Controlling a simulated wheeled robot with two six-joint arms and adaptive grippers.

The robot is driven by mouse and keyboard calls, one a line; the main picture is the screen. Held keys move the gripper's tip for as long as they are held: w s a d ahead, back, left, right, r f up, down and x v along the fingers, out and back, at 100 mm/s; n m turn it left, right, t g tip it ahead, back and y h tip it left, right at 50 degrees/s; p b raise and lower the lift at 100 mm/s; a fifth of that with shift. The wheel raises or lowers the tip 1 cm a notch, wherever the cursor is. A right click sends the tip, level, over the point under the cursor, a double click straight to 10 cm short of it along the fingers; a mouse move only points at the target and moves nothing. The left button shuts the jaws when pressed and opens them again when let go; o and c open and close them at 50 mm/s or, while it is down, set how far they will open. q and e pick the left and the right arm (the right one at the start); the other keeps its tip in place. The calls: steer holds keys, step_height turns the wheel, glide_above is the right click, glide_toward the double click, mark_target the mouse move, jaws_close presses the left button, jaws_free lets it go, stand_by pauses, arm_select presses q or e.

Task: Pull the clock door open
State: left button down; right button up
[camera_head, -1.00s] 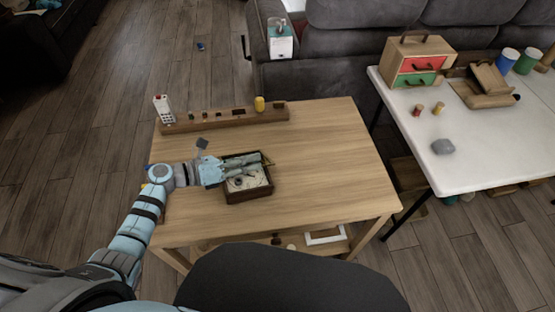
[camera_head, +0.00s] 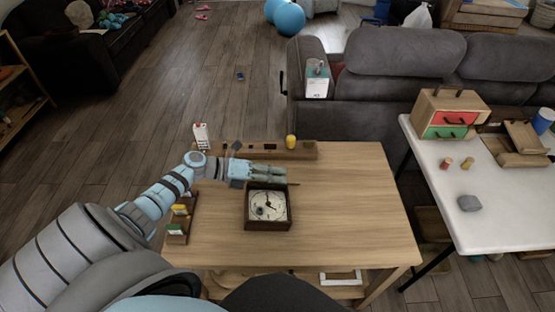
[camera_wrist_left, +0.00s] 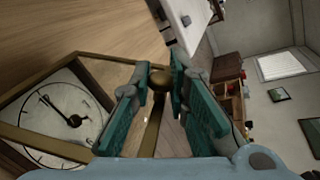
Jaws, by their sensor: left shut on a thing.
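The clock (camera_head: 250,222) is a dark wooden box lying on the wooden table, its pale face (camera_head: 268,207) upward and exposed in the head view. In the left wrist view the face (camera_wrist_left: 58,108) shows at left, beside the brass-framed clock door (camera_wrist_left: 112,64). My left gripper (camera_head: 285,174) is shut on this knob, just beyond the clock's far edge. The door seems raised off the face, but its angle is unclear. The fingers hide part of the frame. My right gripper is not in view.
The right side is clear. A white table (camera_head: 500,205) stands to the right.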

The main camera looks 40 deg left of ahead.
arm_select(q)
steer(key=shift+f, duration=0.2)
stand_by(0.6)
steer(key=c, duration=1.6)
jaws_free()
steer(key=shift+w, duration=0.1)
steer(key=shift+o, duration=0.6)
steer(key=shift+w+a+f, duration=0.1)
steer(key=shift+w, duration=0.1)
steer(key=v, duration=1.2)
